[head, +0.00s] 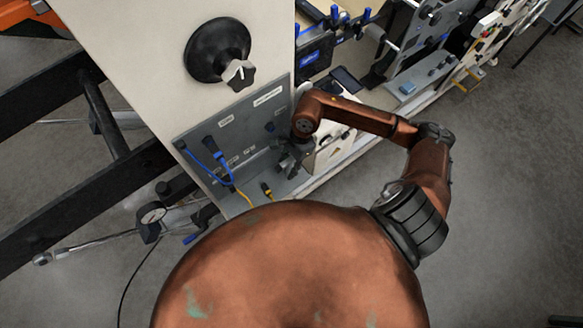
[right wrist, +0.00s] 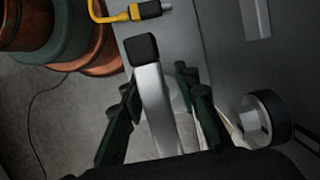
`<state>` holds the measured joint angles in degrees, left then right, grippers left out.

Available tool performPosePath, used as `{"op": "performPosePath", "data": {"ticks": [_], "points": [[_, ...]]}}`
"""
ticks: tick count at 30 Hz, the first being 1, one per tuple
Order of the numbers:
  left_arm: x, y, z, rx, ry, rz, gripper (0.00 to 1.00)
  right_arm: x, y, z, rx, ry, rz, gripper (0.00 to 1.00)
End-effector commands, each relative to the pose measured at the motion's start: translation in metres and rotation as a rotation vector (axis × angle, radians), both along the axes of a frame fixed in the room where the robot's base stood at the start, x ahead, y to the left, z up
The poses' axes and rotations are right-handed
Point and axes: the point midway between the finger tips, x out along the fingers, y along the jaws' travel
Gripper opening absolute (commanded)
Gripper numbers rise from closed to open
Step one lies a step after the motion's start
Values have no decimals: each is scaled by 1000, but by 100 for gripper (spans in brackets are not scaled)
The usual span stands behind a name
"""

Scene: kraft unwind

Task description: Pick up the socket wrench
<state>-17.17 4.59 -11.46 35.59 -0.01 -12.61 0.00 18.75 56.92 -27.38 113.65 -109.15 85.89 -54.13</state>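A silver bar with a square black end (right wrist: 158,95), which looks like the socket wrench, shows in the right wrist view. It runs up between the fingers of my right gripper (right wrist: 160,100). The fingers stand apart on either side of the bar, and I see no clear grip on it. Whether a finger touches it I cannot tell. In the head view my right gripper (head: 288,158) is small and dark against the lower right of the grey panel. The bar cannot be made out there. My left gripper is out of the picture.
The grey panel (head: 235,128) carries blue cables (head: 208,160) and a yellow cable (head: 243,197). A yellow cable plug (right wrist: 130,12) and a round black fitting with a metal hex centre (right wrist: 262,118) lie close to my right gripper. Open floor (head: 500,190) is at the right.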

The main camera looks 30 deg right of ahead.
Motion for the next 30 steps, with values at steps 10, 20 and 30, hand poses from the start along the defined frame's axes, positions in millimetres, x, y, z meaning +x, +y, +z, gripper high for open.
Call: {"op": "performPosePath", "data": {"ticks": [10,20,30], "points": [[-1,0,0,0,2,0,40,0,0,0,0,0,1,16],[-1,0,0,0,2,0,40,0,0,0,0,0,1,0],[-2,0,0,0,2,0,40,1,0,1,0,-1,2,0]]}}
